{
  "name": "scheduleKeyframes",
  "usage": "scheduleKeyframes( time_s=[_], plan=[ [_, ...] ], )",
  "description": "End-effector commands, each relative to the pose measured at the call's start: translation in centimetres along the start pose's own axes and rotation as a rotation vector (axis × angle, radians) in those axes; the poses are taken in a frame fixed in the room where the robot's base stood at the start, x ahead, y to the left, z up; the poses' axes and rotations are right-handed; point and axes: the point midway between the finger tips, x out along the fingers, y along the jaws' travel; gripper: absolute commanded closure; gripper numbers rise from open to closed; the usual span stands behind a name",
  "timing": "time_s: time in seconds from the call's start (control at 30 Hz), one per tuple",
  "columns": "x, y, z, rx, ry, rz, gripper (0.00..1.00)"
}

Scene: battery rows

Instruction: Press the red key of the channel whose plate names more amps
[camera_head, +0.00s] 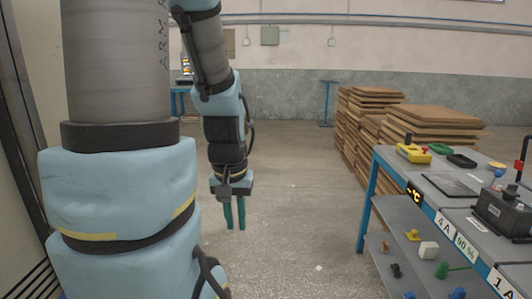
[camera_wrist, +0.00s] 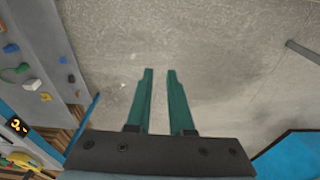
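My gripper (camera_head: 235,228) hangs over the bare floor, left of the bench and apart from it. Its two teal fingers, also in the wrist view (camera_wrist: 159,72), stand apart with nothing between them. On the bench's front edge, the head view shows a plate reading "4 A" (camera_head: 444,225) and, nearer, a plate reading "1 A" (camera_head: 503,286), partly cut off. A dark box (camera_head: 505,212) stands on the bench top. A small red part (camera_head: 519,165) sits on a black post at the right edge; I cannot tell whether it is a key.
The grey bench (camera_head: 425,170) has a "90 %" label (camera_head: 466,247) and a temperature display (camera_head: 414,193). A yellow meter (camera_head: 413,153) lies at its far end. Small coloured parts lie on the lower shelf. Board stacks (camera_head: 365,115) stand behind. Floor left of the bench is clear.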

Motion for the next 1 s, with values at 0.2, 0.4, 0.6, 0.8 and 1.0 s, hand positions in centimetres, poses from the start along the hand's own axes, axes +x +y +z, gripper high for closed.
scheduleKeyframes(
  time_s=[0.2,0.4,0.6,0.8,1.0],
  plan=[
    [0.0,0.0,0.0,0.0,0.0,0.0,1.0],
    [0.0,0.0,0.0,0.0,0.0,0.0,1.0],
    [0.0,0.0,0.0,0.0,0.0,0.0,1.0],
    [0.0,0.0,0.0,0.0,0.0,0.0,1.0],
    [0.0,0.0,0.0,0.0,0.0,0.0,1.0]
  ],
)
